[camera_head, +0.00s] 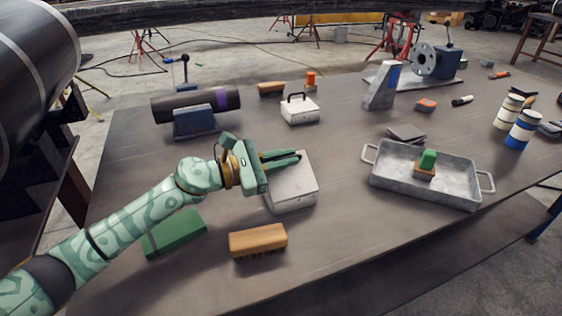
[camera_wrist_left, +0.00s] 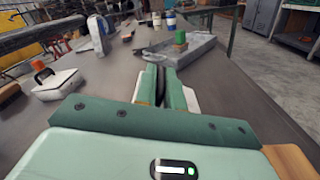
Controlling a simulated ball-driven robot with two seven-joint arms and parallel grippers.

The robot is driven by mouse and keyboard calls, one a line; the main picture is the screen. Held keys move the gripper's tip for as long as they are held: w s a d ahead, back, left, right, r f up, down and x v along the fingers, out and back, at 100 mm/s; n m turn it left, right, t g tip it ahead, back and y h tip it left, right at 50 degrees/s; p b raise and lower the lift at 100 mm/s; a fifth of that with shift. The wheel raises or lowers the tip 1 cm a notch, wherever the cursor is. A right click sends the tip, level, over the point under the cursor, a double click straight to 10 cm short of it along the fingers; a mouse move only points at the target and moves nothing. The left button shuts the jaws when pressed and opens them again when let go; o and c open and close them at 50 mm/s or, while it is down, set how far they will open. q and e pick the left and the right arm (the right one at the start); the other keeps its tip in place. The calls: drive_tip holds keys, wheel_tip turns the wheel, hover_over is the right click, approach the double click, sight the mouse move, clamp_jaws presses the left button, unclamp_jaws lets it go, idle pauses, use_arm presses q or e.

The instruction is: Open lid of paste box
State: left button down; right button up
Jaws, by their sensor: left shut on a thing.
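A pale grey box (camera_head: 297,197), which I take to be the paste box, sits on the table just right of the middle of the head view. Its lid looks down, with no gap that I can make out. My left gripper (camera_head: 297,157) is over the box top, coming in from the left. In the left wrist view its two green fingers (camera_wrist_left: 165,88) are close together on a thin dark piece, which looks like the lid handle; the fingers hide most of it. White box edges show on both sides of them. My right gripper is in neither view.
A similar white box with a black handle (camera_head: 300,110) stands farther back. A wooden brush (camera_head: 258,241) and a green block (camera_head: 174,235) lie near my arm. A metal tray (camera_head: 455,190) stands to the right. Bare table lies between box and tray.

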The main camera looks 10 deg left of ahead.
sight(288, 186)
use_arm(q)
drive_tip(key=s+d+m, duration=0.1)
drive_tip(key=m, duration=0.1)
drive_tip(key=s+r+m, duration=0.1)
drive_tip(key=shift+s+d+m, duration=0.2)
drive_tip(key=shift+d+m, duration=0.15)
drive_tip(key=shift+m, duration=0.05)
drive_tip(key=s+d+m, duration=0.3)
drive_tip(key=s+m, duration=0.2)
drive_tip(key=m, duration=0.3)
drive_tip(key=shift+s+d+f+m, duration=0.3)
drive_tip(key=shift+d+f, duration=0.05)
drive_tip(key=shift+f, duration=0.05)
drive_tip(key=c, duration=1.5)
unclamp_jaws()
drive_tip(key=shift+c, duration=0.2)
